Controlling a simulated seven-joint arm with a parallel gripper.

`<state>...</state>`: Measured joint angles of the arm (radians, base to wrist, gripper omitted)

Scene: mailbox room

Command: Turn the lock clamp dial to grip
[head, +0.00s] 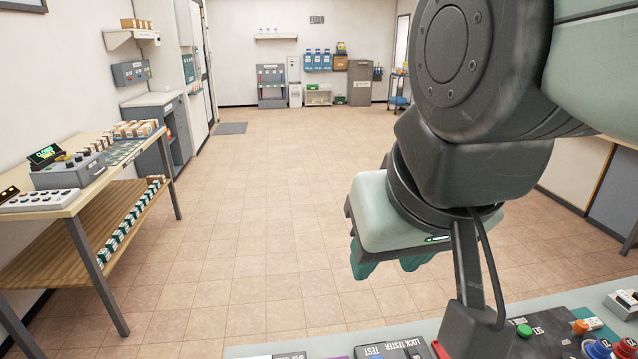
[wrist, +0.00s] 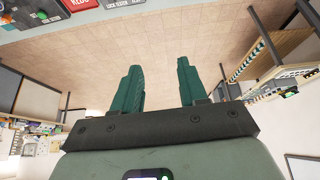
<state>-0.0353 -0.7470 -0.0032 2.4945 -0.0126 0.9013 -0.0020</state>
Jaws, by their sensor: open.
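My gripper (head: 388,266) hangs over the tiled floor, beyond the near bench in the head view. Its two teal fingers stand apart with nothing between them, and the gripper also shows in the wrist view (wrist: 156,68). A dark device lettered LOCK TESTER (head: 395,349) sits at the bottom edge of the head view, mostly cut off. I cannot make out a lock clamp dial in either view. My gripper is apart from the bench and touches nothing.
The near bench (head: 250,350) also holds a green button (head: 524,330), an orange knob (head: 580,327) and red and blue parts at the right. A side table (head: 88,188) with a grey control box (head: 68,172) stands at left. The middle floor is clear.

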